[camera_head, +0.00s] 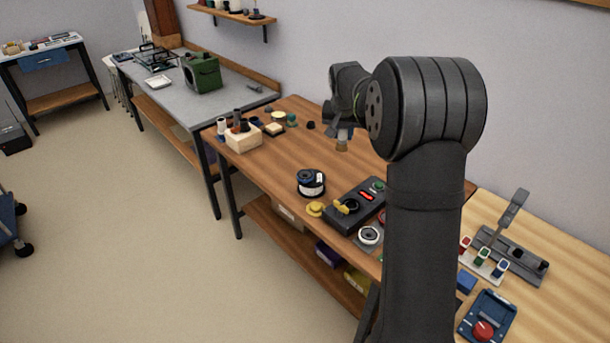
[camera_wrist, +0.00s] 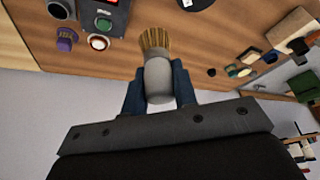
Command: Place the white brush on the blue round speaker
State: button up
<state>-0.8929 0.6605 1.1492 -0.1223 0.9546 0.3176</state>
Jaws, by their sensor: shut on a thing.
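My gripper (camera_wrist: 158,92) is shut on the white brush (camera_wrist: 158,78), with its dark blue fingers on either side of the pale grey-white body. The tan bristles point away from the gripper. In the head view the brush (camera_head: 342,144) hangs below my gripper (camera_head: 344,131), above the brown wooden table, and looks small. A dark blue-black round thing with white on it, likely the blue round speaker (camera_head: 311,183), stands on the table nearer the front edge, apart from the brush. A round black and white thing is cut off at the wrist view's top edge.
A black control box (camera_head: 352,205) with a red light stands right of the round thing, beside a yellow piece (camera_head: 316,209). A pale wooden block (camera_head: 243,137) and several small items stand at the table's far left. Bare wood lies between.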

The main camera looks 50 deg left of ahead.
notch_tip(320, 180, down, 2)
jog(key=shift+s+a+f, duration=0.1)
send_over(305, 174)
notch_tip(305, 174, down, 7)
jog(key=shift+f, duration=1.9)
jog(key=shift+f, duration=0.2)
jog(key=o, duration=1)
jog(key=shift+r, duration=0.1)
